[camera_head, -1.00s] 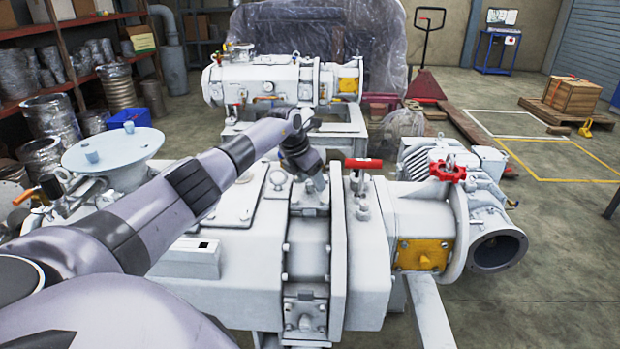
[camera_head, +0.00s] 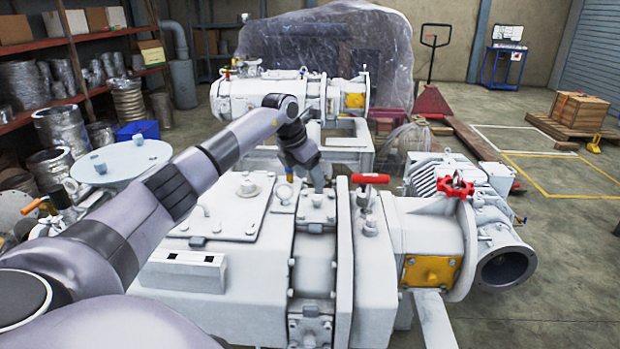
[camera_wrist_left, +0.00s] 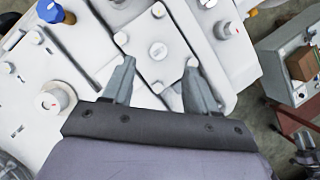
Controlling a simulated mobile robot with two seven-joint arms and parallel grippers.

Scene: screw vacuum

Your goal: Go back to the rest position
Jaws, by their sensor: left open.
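My left arm reaches in from the left in the head view, over a large white screw vacuum pump (camera_head: 240,285). My left gripper (camera_head: 318,183) points down at the pump's top, near a bolted square plate. In the left wrist view my left gripper (camera_wrist_left: 160,75) is open, with nothing between its two fingers. The bolted plate (camera_wrist_left: 160,50) lies beyond and between the fingertips. I cannot tell the exact gap between the fingers and the pump. My right gripper is not in view.
A red T-handle (camera_head: 370,179) and a red valve wheel (camera_head: 456,188) stand up from the pump right of my gripper. A second white pump (camera_head: 270,97) stands behind. Shelves (camera_head: 75,42) line the left wall. Open floor (camera_head: 560,250) lies at the right.

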